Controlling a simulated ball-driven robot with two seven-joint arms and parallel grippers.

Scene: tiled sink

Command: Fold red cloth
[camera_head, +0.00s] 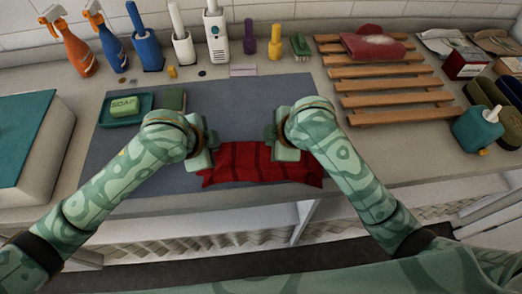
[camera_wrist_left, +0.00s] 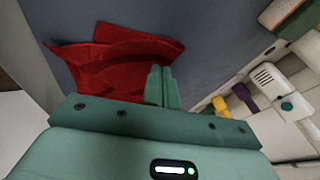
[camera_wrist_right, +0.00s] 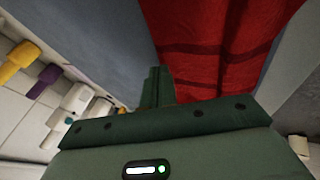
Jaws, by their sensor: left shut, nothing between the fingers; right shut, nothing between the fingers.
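A red cloth (camera_head: 250,166) with darker stripes lies on the grey-blue mat (camera_head: 238,100) at the counter's front edge.
A soap dish (camera_head: 126,110) and a sponge (camera_head: 174,99) sit on the mat's left part. Spray bottles (camera_head: 68,46) and brushes stand along the back. A wooden rack (camera_head: 385,86) holding a red item (camera_head: 374,44) is at right. The mat's middle is clear.

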